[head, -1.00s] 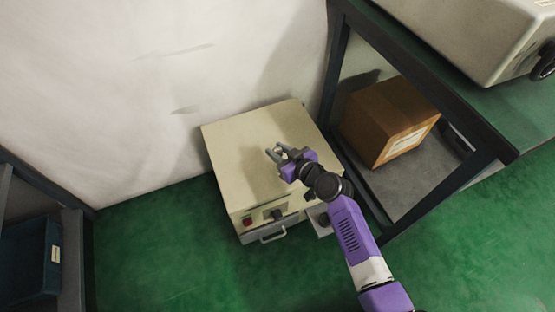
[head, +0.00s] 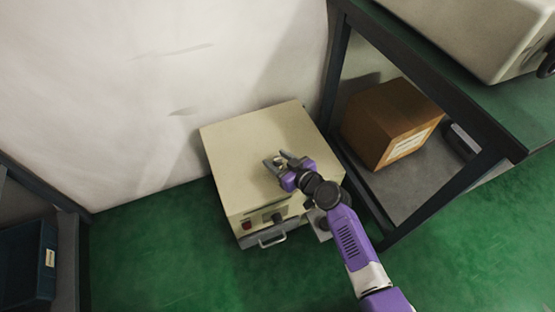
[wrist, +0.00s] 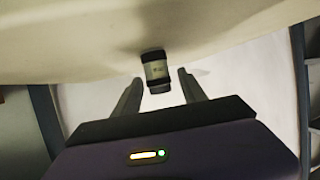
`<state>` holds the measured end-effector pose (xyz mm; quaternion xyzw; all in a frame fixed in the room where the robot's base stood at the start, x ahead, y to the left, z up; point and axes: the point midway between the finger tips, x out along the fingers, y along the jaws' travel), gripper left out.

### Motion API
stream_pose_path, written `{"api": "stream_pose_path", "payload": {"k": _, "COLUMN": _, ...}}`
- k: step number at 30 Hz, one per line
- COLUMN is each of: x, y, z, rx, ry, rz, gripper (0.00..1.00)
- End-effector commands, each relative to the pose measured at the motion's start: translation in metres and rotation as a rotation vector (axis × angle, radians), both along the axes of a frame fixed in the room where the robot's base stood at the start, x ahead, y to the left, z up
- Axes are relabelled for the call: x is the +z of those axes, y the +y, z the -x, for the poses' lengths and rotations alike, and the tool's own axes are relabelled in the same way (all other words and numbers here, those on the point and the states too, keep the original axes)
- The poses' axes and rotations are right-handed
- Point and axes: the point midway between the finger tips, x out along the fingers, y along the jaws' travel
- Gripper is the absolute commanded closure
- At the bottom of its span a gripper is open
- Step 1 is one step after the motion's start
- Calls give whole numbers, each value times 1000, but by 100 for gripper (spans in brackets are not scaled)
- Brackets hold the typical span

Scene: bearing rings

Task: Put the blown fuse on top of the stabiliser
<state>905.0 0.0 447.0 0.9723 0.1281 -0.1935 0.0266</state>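The stabiliser (head: 240,150) is a cream box on the floor against the wall, with a red switch, a dark knob and a handle on its front. My gripper (head: 279,161) is over its top, near the middle. In the wrist view, the fuse (wrist: 157,70), a small dark-capped cylinder with a pale label, appears between and just beyond the fingertips (wrist: 160,82). Gaps show on both sides of it, so the fingers look open and apart from it. Its dark end meets the cream surface in the picture; firm contact cannot be told. In the head view the fuse is barely distinguishable.
A dark-framed bench (head: 490,105) stands at the right, with a cardboard box (head: 385,120) on its lower shelf and a cream machine (head: 470,35) on top. A blue bin (head: 25,265) sits in a rack at the left. Green floor is clear between.

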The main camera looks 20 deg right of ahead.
Motion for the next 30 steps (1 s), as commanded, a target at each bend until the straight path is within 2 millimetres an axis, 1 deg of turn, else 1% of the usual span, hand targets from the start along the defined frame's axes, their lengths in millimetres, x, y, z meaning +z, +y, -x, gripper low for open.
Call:
{"api": "stream_pose_path", "payload": {"k": 5, "x": 1, "y": 0, "z": 0, "rx": 0, "ry": 0, "rz": 0, "gripper": 51}}
{"api": "stream_pose_path", "payload": {"k": 8, "x": 5, "y": 0, "z": 0, "rx": 0, "ry": 0, "rz": -1, "gripper": 51}}
{"api": "stream_pose_path", "payload": {"k": 9, "x": 5, "y": -1, "z": 3, "rx": -2, "ry": 1, "rz": -1, "gripper": 51}}
{"api": "stream_pose_path", "payload": {"k": 11, "x": 8, "y": -3, "z": 11, "rx": -2, "ry": 2, "rz": -2, "gripper": 51}}
{"api": "stream_pose_path", "payload": {"k": 21, "x": 35, "y": -19, "z": 74, "rx": -1, "ry": 1, "rz": 0, "gripper": 51}}
{"api": "stream_pose_path", "payload": {"k": 24, "x": 41, "y": -23, "z": 88, "rx": -1, "ry": 1, "rz": 0, "gripper": 51}}
{"api": "stream_pose_path", "payload": {"k": 27, "x": 45, "y": -26, "z": 99, "rx": 0, "ry": 1, "rz": -1, "gripper": 51}}
{"api": "stream_pose_path", "payload": {"k": 30, "x": 48, "y": -28, "z": 104, "rx": -1, "ry": 0, "rz": -1, "gripper": 51}}
